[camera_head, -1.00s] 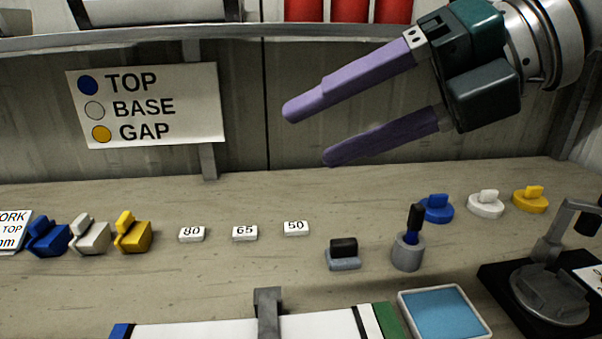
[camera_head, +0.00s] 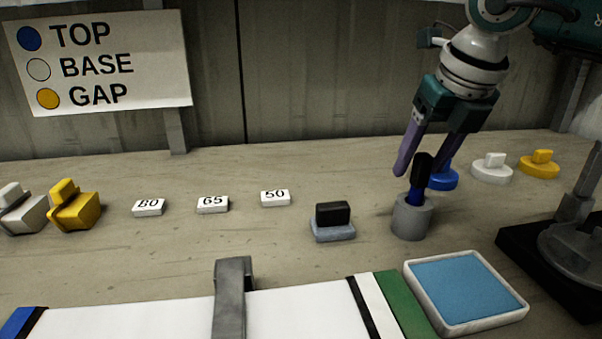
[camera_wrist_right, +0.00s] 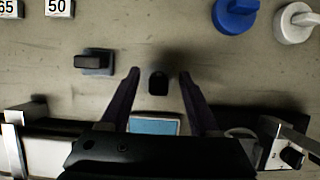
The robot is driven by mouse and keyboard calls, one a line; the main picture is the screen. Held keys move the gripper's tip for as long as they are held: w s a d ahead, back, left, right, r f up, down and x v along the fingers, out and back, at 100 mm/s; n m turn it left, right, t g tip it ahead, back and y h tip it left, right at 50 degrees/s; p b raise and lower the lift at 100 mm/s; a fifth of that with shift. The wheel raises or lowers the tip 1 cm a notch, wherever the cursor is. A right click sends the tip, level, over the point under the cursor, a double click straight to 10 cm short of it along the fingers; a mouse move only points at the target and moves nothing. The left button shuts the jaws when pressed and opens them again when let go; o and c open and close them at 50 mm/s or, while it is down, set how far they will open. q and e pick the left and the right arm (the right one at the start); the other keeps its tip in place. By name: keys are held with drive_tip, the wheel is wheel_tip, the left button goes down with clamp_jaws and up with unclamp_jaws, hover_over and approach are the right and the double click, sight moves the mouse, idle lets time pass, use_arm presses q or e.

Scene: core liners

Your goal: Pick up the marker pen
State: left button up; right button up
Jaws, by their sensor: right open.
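The marker pen (camera_head: 420,178) has a black cap and a blue body and stands upright in a round grey holder (camera_head: 411,218) on the bench. My right gripper (camera_head: 424,172) points down at the pen, its purple fingers open around the pen's capped upper end. In the right wrist view the black cap (camera_wrist_right: 158,83) lies between the two fingertips (camera_wrist_right: 158,76), with a gap on each side. The pen's lower end is hidden in the holder. My left gripper is not in view.
A black-topped grey block (camera_head: 333,221) stands left of the holder. Blue (camera_head: 441,178), white (camera_head: 491,169) and yellow (camera_head: 540,165) knobbed discs sit behind and right. A blue pad in a white tray (camera_head: 465,290) lies in front. A dark stand (camera_head: 572,250) is at right.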

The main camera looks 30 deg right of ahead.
drive_tip(key=shift+x, duration=1.45)
clamp_jaws()
